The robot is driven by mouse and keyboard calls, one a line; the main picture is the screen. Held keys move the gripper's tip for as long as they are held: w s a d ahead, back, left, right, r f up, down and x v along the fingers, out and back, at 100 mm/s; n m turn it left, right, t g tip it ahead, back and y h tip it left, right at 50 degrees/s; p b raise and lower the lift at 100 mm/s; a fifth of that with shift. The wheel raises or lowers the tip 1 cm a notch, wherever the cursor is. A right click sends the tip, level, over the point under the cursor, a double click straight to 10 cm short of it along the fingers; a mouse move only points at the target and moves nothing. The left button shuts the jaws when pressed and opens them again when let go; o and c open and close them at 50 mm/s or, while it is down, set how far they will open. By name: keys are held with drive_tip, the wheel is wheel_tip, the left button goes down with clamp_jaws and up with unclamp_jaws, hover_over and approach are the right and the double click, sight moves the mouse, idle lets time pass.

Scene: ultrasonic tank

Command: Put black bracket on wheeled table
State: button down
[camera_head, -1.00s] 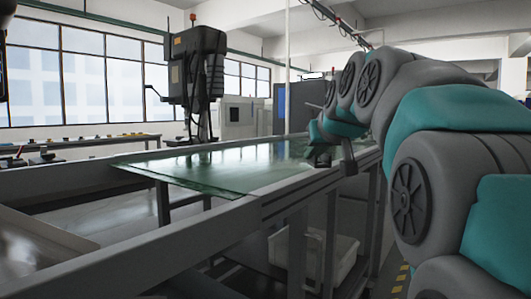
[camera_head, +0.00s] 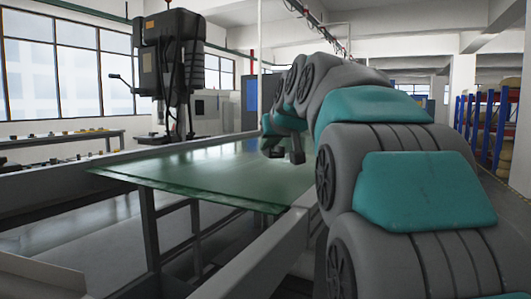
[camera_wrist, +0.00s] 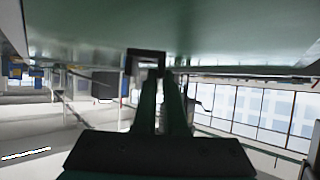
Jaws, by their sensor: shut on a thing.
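The black bracket (camera_wrist: 146,54), a small dark angular frame, shows at the fingertips of my gripper (camera_wrist: 160,82) in the wrist view. In the head view, the end of my arm is beside the right part of a green-topped table (camera_head: 190,172); the dark parts there are too small to tell bracket from gripper. The same green surface (camera_wrist: 220,30) fills the top of the wrist view. I cannot tell whether the bracket touches it. No wheels show on this table.
A dark drill-like machine (camera_head: 168,62) stands behind the green top. A long bench (camera_head: 60,145) runs below the windows at the left. Grey rails run along the near side. Blue shelving (camera_head: 487,125) stands at the far right. The visible green top looks clear.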

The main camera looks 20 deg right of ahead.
drive_tip(key=p, duration=0.2)
hover_over(268, 166)
drive_tip(key=shift+s+a+f, duration=0.15)
drive_tip(key=shift+f, duration=2.2)
drive_tip(key=shift+f, duration=0.15)
drive_tip(key=c, duration=1)
unclamp_jaws()
drive_tip(key=b+v, duration=0.1)
drive_tip(key=v, duration=1.1)
